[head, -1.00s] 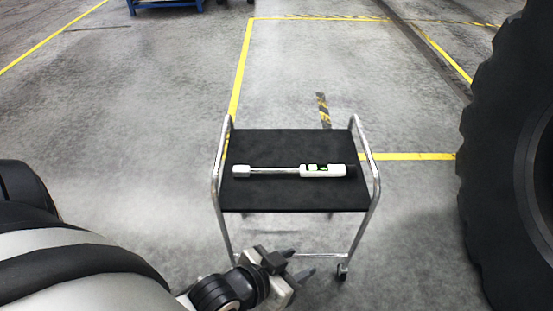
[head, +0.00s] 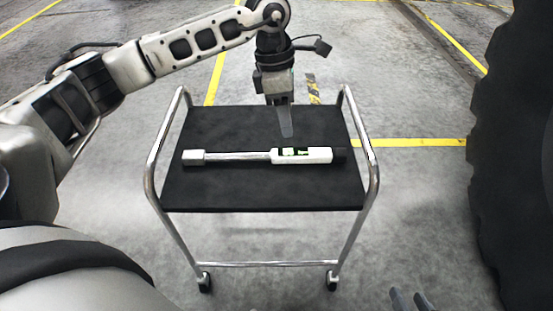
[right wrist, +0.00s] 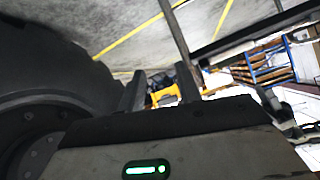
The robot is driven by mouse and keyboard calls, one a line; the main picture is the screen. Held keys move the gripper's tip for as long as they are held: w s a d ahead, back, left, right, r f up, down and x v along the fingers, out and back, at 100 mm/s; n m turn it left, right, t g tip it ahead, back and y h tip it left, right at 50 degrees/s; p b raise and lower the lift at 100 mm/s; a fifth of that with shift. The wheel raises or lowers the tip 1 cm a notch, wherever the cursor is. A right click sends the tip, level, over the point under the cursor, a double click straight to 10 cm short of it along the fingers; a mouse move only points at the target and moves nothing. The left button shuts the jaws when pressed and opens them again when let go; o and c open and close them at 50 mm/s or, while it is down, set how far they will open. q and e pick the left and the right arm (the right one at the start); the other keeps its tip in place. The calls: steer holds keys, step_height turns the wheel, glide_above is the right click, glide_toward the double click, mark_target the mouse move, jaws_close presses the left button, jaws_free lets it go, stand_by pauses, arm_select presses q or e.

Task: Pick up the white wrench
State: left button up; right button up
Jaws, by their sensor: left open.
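The white wrench (head: 308,155) lies flat across the black top of a small cart (head: 220,190). It has a white handle with green marks, a dark end at the right, a silver shaft and a pale head at the left. My left gripper (head: 286,130) points down over the cart top, its fingertips just above or behind the handle in the head view. It is open and holds nothing; its fingers overlap from this side. My right gripper (head: 410,299) shows only its fingertips at the bottom edge. In the right wrist view it (right wrist: 162,88) is open and empty, away from the wrench.
The cart has chrome side rails (head: 369,150) that rise above its top on both sides. A large black tire (head: 515,150) stands at the right. Yellow lines (head: 410,143) mark the concrete floor. In the right wrist view, a blue rack (right wrist: 268,68) stands in the distance.

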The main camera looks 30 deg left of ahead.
arm_select(q)
steer(key=w+a+y, duration=0.2)
steer(key=a+y, duration=0.1)
steer(key=a, duration=0.3)
steer(key=b, duration=0.3)
glide_above(267, 153)
steer(key=shift+n, duration=0.3)
step_height(267, 153, down, 8)
steer(key=shift+a+f, duration=0.15)
steer(key=shift+f, duration=0.75)
step_height(267, 153, down, 4)
steer(key=shift+s+r+b, duration=0.15)
steer(key=shift+b, duration=0.65)
steer(key=shift+f, duration=0.3)
jaws_close()
steer(key=shift+r, duration=0.2)
arm_select(e)
steer(key=shift+w+a+r+t+y, duration=0.6)
steer(key=shift+a+r+t+y, duration=0.15)
steer(key=shift+r+t, duration=0.15)
